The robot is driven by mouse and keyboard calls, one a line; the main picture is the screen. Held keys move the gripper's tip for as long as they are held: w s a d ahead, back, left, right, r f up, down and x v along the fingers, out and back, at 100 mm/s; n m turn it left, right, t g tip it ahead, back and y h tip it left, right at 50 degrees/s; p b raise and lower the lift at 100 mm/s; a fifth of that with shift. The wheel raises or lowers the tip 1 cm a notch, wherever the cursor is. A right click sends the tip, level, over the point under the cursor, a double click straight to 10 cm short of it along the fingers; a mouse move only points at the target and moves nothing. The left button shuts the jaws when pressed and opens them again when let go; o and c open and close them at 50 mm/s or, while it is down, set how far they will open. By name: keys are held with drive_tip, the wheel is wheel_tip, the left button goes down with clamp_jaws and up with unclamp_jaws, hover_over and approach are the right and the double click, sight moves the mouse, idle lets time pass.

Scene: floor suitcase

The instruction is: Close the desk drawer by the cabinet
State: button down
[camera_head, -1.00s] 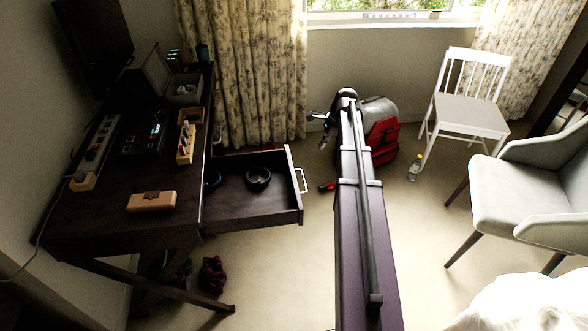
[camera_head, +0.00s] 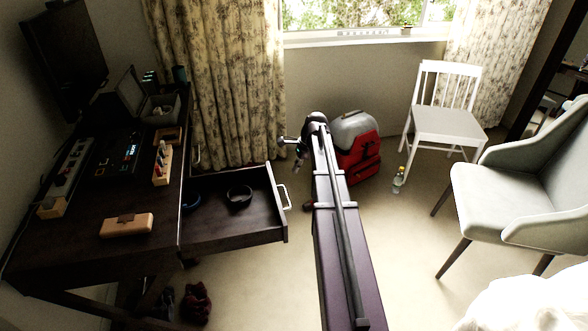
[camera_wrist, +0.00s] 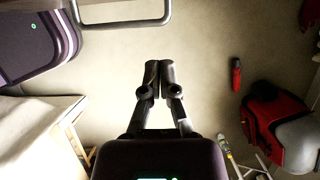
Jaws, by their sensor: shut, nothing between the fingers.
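The dark desk drawer (camera_head: 235,228) is pulled open on the right side of the desk (camera_head: 75,262) in the head view. Its pale handle (camera_head: 284,197) is on its front; the handle also shows at the top of the wrist view (camera_wrist: 125,24). A dark round item (camera_head: 240,196) and a bluish item (camera_head: 191,201) lie in the drawer. My gripper (camera_wrist: 160,66) is shut and empty, over the floor and apart from the handle in the wrist view. In the head view my arm reaches past the drawer front, and the gripper is small and unclear.
A red and grey bag (camera_head: 358,150) stands beyond my arm, with a bottle (camera_head: 398,180) and a white chair (camera_head: 445,125) to its right. A small red item (camera_wrist: 236,75) lies on the floor. A grey armchair (camera_head: 510,200) is at right. Open floor lies between.

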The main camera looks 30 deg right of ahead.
drive_tip(key=w+a+f+b, duration=0.1)
drive_tip(key=a+f+b, duration=0.3)
drive_tip(key=a, duration=0.1)
drive_tip(key=shift+w+a+f, duration=0.3)
drive_tip(key=shift+a+f, duration=0.05)
drive_tip(key=shift+f, duration=0.05)
idle(0.4)
